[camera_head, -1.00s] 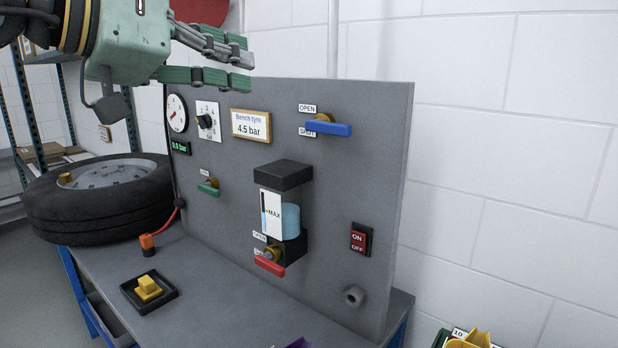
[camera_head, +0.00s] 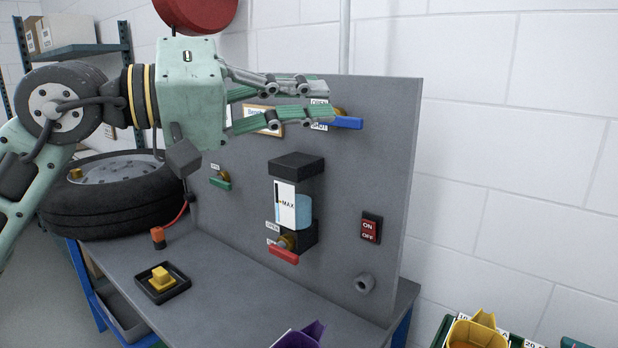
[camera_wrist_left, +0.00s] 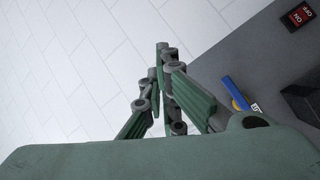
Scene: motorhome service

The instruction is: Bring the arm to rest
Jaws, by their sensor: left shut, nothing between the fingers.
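My left gripper (camera_head: 329,101) reaches in from the left, in front of the upper part of the grey panel (camera_head: 395,160). It is shut, with nothing held. Its fingers point right and cover part of the sign and the OPEN/SHUT label beside the blue lever (camera_head: 347,122). I cannot tell whether they touch the lever in the head view. In the left wrist view, the finger linkages (camera_wrist_left: 163,75) meet in front of the white wall, with the blue lever (camera_wrist_left: 233,92) to their right and apart. My right gripper is not in view.
The panel carries a dispenser (camera_head: 297,170), a red lever (camera_head: 284,257), a green lever (camera_head: 220,183) and a red switch (camera_head: 371,227). A tyre (camera_head: 110,215) lies at left, below my arm. A yellow block sits in a black tray (camera_head: 178,290) on the bench.

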